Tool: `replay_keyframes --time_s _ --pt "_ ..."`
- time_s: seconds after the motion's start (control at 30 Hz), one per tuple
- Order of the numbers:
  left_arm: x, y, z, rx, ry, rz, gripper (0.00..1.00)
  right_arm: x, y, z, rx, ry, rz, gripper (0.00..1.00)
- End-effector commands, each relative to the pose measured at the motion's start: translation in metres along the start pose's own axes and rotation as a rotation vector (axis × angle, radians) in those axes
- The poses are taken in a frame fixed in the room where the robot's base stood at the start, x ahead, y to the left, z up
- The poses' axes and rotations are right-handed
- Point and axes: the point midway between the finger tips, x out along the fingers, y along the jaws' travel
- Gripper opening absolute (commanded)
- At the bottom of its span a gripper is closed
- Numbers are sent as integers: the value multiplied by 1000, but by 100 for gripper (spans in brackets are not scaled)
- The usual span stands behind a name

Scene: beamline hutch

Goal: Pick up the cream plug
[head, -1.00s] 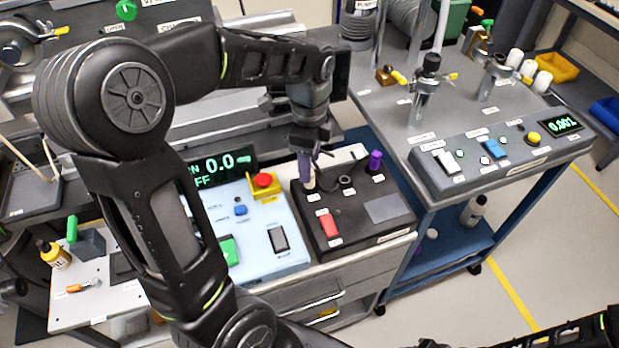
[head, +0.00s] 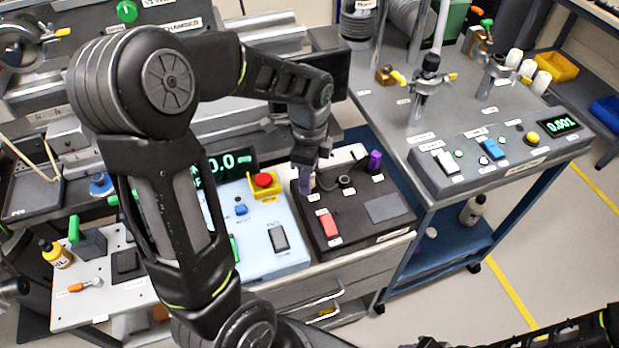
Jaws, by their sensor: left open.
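The cream plug (head: 312,183) shows as a small pale patch at the back left of the black box (head: 385,232), mostly hidden by my left gripper. My left gripper (head: 306,181) points down at the plug with its jaws open. I cannot tell whether the fingers are around the plug or just beside it. My right arm shows only as dark links at the bottom right; its gripper is out of view.
A purple plug (head: 375,161) stands on the box, right of a dark socket (head: 344,181). A red switch (head: 329,226) is in front. The pale blue panel (head: 262,214) with a red emergency button (head: 263,180) adjoins on the left. A grey control console (head: 500,158) stands right.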

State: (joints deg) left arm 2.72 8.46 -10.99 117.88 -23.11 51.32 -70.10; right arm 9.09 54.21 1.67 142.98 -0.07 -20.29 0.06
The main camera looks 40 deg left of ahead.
Motion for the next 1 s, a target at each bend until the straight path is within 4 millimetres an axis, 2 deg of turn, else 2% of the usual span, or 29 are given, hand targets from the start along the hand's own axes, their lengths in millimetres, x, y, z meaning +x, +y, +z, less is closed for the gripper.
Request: replay_keyframes --time_s 0.07,0.63,1.0 --pt "0 0 0 0 0 0 46 0 0 0 0 0 0 36" --pt "0 0 0 0 0 0 0 0 0 0 0 0 0 36" --pt "0 0 0 0 0 0 0 0 0 0 0 0 0 36"
